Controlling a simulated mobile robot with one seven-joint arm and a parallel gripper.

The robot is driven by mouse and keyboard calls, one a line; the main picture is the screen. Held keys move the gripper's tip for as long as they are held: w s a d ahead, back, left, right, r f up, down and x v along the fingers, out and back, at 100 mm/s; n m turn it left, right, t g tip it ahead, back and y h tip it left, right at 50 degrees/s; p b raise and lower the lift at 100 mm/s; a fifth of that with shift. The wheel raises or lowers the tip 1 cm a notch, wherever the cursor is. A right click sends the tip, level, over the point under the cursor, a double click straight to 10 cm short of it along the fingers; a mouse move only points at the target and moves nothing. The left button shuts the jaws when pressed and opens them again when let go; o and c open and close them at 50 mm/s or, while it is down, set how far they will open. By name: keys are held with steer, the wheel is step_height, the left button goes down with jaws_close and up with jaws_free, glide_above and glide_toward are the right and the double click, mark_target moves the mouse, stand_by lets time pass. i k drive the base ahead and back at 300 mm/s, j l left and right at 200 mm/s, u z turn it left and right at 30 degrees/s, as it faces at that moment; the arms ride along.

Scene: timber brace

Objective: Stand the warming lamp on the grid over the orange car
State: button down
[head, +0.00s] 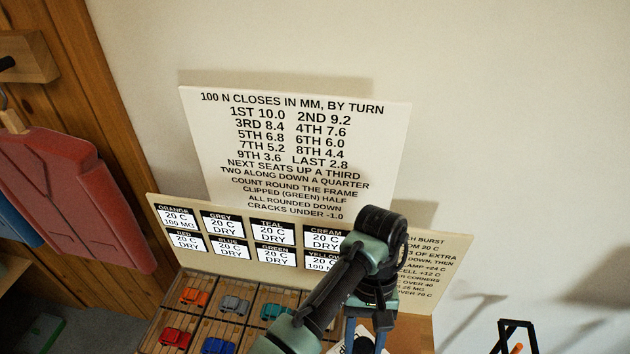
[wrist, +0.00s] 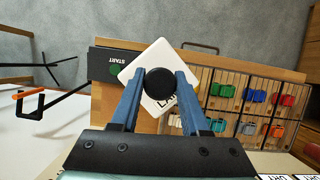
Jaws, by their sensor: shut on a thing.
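My gripper (wrist: 160,80) is shut on the black round knob of the warming lamp (wrist: 158,53), a white square plate with partly covered lettering. In the head view, my gripper (head: 366,332) points down at the bottom edge, with a white bit of the lamp (head: 352,346) under it. The orange car (head: 194,297) is in the back left cell of the compartmented tray, left of the lamp. It also shows in the wrist view (wrist: 277,130) at the lower right. The grid (wrist: 236,82) shows as thin dark bars over the cars. The lamp is apart from the orange car.
The wooden tray (head: 150,342) holds several other cars, including a red car (head: 175,337) and a grey car (head: 232,305). Label boards (head: 290,255) stand behind it. A green START button (wrist: 116,70) sits beside the lamp in the wrist view. A black stand (head: 515,338) is at the right.

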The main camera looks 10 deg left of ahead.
mark_target(191, 291)
steer(key=u, duration=0.95)
steer(key=i+l+u, duration=0.6)
steer(key=k+j, duration=0.05)
steer(key=k, duration=0.05)
